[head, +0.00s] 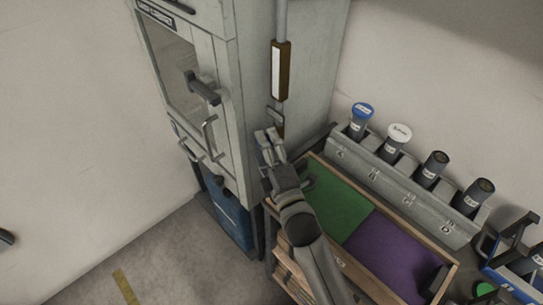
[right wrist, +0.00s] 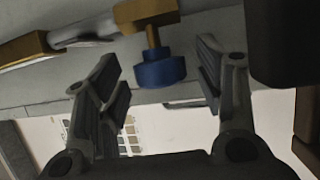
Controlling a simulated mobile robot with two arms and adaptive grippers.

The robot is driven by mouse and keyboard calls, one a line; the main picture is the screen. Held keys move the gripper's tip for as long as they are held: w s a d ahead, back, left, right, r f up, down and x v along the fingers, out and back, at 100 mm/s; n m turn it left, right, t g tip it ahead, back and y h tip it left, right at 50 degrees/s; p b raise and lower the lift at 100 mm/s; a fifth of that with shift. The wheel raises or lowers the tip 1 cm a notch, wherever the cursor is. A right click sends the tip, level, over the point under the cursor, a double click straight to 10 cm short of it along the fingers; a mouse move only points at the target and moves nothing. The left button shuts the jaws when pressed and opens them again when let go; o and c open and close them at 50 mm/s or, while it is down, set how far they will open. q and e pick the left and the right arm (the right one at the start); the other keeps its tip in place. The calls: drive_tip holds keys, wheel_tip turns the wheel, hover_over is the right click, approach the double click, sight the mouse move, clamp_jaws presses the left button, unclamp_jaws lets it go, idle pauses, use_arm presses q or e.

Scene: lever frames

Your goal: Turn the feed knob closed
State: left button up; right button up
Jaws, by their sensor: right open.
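The feed knob (right wrist: 159,70) is a round blue knob on a short brass stem under a brass valve body (right wrist: 147,12). In the right wrist view it sits in the gap between the two fingers of my right gripper (right wrist: 160,85), with space showing on both sides. In the head view my right gripper (head: 268,140) is open beside the grey cabinet, at the lower end of the pipe. The knob cannot be made out there, likely behind the fingers.
The grey cabinet (head: 222,150) has a windowed door with protruding handles. A pipe with a labelled brass sleeve (head: 281,70) runs down its side. Below my right arm is a wooden tray (head: 376,286) with green and purple sections. A grey rack (head: 385,183) holds several capped cylinders.

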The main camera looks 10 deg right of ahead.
drive_tip(key=v, duration=1.1)
drive_tip(key=shift+s+d, duration=0.15)
drive_tip(key=shift+s, duration=0.25)
drive_tip(key=shift+w+a+r, duration=0.1)
drive_tip(key=shift+a, duration=0.15)
drive_tip(key=shift+c, duration=1.3)
drive_tip(key=w+a+r+g+h+p, duration=0.1)
drive_tip(key=w+a+g+h+p, duration=0.25)
drive_tip(key=a+p, duration=0.35)
wheel_tip(320, 180, up, 4)
drive_tip(key=s+d+m+h+p, duration=0.1)
drive_tip(key=s+d+h+p, duration=0.1)
drive_tip(key=h+p, duration=0.15)
drive_tip(key=w+d+f+g+p, duration=0.1)
drive_tip(key=w+d+f, duration=0.1)
drive_tip(key=w, duration=0.8)
drive_tip(key=shift+f+p, duration=0.3)
drive_tip(key=shift+f, duration=0.35)
